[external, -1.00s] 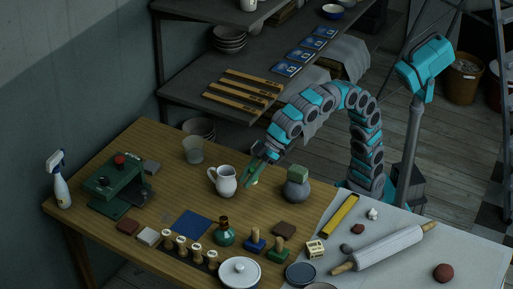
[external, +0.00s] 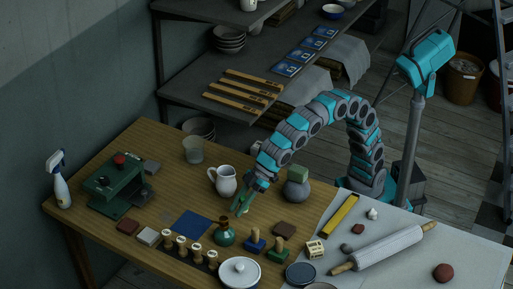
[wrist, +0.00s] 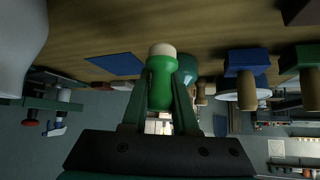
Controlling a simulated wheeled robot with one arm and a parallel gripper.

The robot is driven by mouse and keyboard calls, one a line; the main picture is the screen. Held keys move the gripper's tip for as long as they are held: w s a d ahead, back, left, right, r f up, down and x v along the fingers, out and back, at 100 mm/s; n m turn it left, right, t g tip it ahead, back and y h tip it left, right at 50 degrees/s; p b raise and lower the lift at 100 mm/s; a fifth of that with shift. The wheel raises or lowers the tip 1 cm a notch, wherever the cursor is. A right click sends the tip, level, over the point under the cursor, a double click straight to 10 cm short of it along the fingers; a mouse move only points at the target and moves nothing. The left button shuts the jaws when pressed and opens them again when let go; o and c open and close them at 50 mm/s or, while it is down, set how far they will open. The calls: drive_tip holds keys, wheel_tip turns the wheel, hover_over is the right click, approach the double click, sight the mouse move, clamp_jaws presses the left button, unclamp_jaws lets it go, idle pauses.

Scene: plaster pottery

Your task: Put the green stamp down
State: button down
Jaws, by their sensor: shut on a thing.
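My gripper (external: 245,203) is shut on the green stamp and holds it over the table's middle. In the wrist view the green stamp (wrist: 160,85) is a rounded green piece with a cream end, between the two fingers of my gripper (wrist: 159,100). In the external view the fingers mostly hide it. A teal bottle (external: 224,235) stands just in front of the gripper. Several pale-topped stamps (external: 182,245) stand in a row on a dark strip to the lower left. The blue mat (external: 193,222) lies left of the gripper.
Wooden-handled blue (external: 255,245) and green (external: 278,252) blocks stand in front on the right. The wooden table (external: 150,195) has bare room left of the pitcher.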

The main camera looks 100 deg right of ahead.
sight(242, 197)
drive_tip(key=shift+f, duration=1.85)
drive_tip(key=shift+f, duration=0.15)
drive_tip(key=c, duration=0.7)
unclamp_jaws()
drive_tip(key=shift+s+d+r, duration=0.15)
drive_tip(key=shift+s+r, duration=0.15)
drive_tip(key=shift+r, duration=0.25)
drive_tip(key=shift+v, duration=1.2)
wheel_tip(242, 197, up, 5)
drive_tip(key=shift+w+f, duration=0.1)
drive_tip(key=shift+r, duration=0.95)
